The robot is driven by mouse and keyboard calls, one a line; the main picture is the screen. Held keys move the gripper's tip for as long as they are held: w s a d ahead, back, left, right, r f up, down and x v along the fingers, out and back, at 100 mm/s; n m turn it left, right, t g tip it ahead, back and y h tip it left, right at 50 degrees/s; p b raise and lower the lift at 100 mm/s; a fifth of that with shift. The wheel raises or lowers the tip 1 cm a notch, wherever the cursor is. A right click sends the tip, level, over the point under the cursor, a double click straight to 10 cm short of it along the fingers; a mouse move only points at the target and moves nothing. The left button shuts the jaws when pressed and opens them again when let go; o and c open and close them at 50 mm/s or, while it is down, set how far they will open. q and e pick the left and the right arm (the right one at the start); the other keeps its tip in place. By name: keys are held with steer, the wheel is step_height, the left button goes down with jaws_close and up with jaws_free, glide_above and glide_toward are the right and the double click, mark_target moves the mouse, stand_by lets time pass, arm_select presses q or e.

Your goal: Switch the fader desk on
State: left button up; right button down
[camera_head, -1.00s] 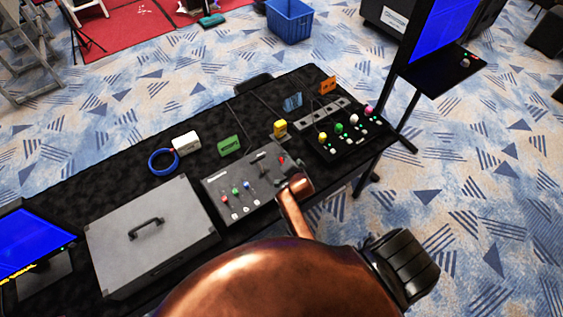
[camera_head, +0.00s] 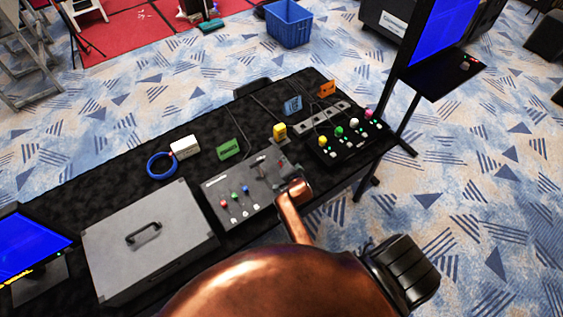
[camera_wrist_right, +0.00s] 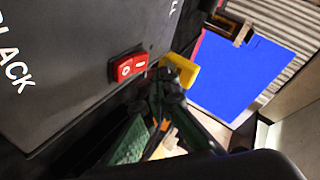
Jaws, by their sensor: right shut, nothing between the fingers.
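The fader desk (camera_head: 222,187) is a grey panel with several coloured fader knobs on the black table. In the right wrist view its dark face (camera_wrist_right: 70,50) carries white lettering and a red rocker switch (camera_wrist_right: 128,67) marked with a circle and a bar. I cannot tell which side of the rocker is pressed. My right gripper (camera_head: 284,178) is at the desk's right end, partly covering it. In the right wrist view the gripper (camera_wrist_right: 170,75) is shut and empty, its tips just right of the switch. Contact is not clear. My left gripper is not in view.
A grey case (camera_head: 180,222) lies left of the desk. Behind are a blue cable ring (camera_head: 151,167), a white box (camera_head: 185,147), a green block (camera_head: 229,149) and a yellow block (camera_head: 279,131). A black button box (camera_head: 330,156) stands to the right.

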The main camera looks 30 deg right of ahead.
steer(key=shift+f, duration=0.15)
stand_by(0.5)
steer(key=shift+w+f, duration=0.15)
steer(key=shift+f, duration=0.15)
steer(key=shift+w+f+b, duration=0.1)
steer(key=shift+f+b, duration=0.25)
steer(key=shift+b, duration=0.15)
stand_by(0.6)
steer(key=shift+r, duration=0.15)
steer(key=shift+s+r+p, duration=0.25)
steer(key=shift+r+p, duration=0.4)
steer(key=shift+p, duration=0.3)
steer(key=shift+r, duration=0.1)
